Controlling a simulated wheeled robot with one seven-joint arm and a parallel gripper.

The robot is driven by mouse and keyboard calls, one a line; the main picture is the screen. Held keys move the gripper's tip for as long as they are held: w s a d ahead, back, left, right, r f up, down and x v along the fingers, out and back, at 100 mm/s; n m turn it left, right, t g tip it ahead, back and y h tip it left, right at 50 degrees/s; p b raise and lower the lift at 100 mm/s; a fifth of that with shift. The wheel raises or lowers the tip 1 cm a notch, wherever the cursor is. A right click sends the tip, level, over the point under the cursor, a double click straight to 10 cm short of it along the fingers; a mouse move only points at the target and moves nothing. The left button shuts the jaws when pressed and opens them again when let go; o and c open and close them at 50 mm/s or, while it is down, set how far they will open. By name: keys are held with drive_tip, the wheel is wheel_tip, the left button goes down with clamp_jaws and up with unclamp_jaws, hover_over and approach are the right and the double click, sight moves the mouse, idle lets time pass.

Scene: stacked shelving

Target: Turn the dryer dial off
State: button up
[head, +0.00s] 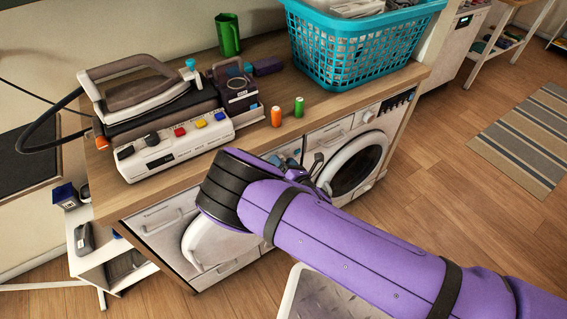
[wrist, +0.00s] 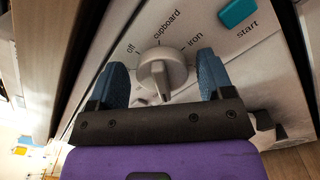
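The dryer dial (wrist: 164,72) is a round grey knob with a raised ridge, on a white panel in the wrist view. The labels "off", "cupboard" and "iron" run from left to right around its far side. A thin mark beyond the knob lies near "cupboard"; the exact setting is hard to tell. My gripper (wrist: 162,64) is open, with one blue finger on each side of the dial; I cannot tell whether either touches it. In the head view my gripper (head: 302,166) is at the front of the machines under the counter, and my purple arm hides the dial.
A teal start button (wrist: 238,12) is on the same panel. A white front-loading machine (head: 372,135) stands right of my gripper. The wooden counter (head: 255,150) holds a teal basket (head: 345,50), an iron (head: 140,95), a green cup (head: 228,35) and thread spools (head: 276,117).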

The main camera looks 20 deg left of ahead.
drive_tip(key=c, duration=0.6)
drive_tip(key=shift+c, duration=0.2)
